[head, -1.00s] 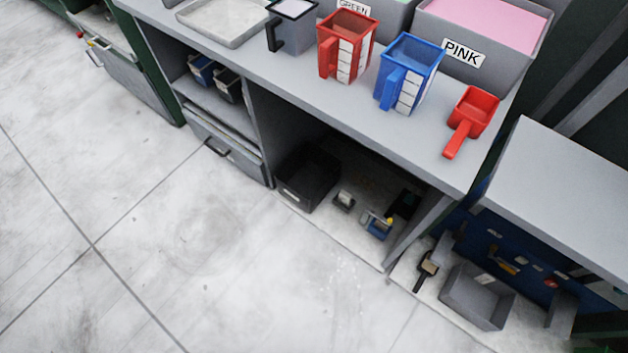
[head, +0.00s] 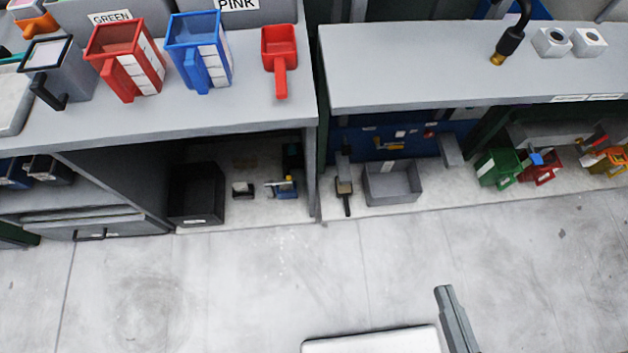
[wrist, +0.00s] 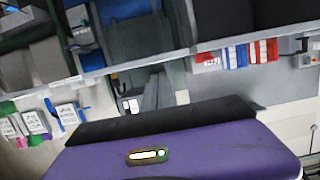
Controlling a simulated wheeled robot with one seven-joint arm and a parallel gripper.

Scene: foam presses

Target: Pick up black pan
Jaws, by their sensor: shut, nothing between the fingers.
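A small dark pan-like tool (head: 344,188) with a black handle pointing forward lies on the low shelf under the right-hand workbench in the head view. It sits just left of a grey open bin. I cannot tell surely that it is the black pan. My gripper (head: 445,291) shows as a narrow grey shape at the bottom right of the head view, shut and empty, over the floor and well apart from the shelf. In the wrist view, a purple housing with a dark edge fills the bottom, and no pan can be made out.
The grey bin (head: 393,184) and a black bin (head: 197,194) stand on the low shelves. Green (head: 499,168) and red (head: 540,168) bins are at right. Red (head: 125,62) and blue (head: 199,52) jugs and a red scoop (head: 279,52) stand on the left bench. The floor ahead is clear.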

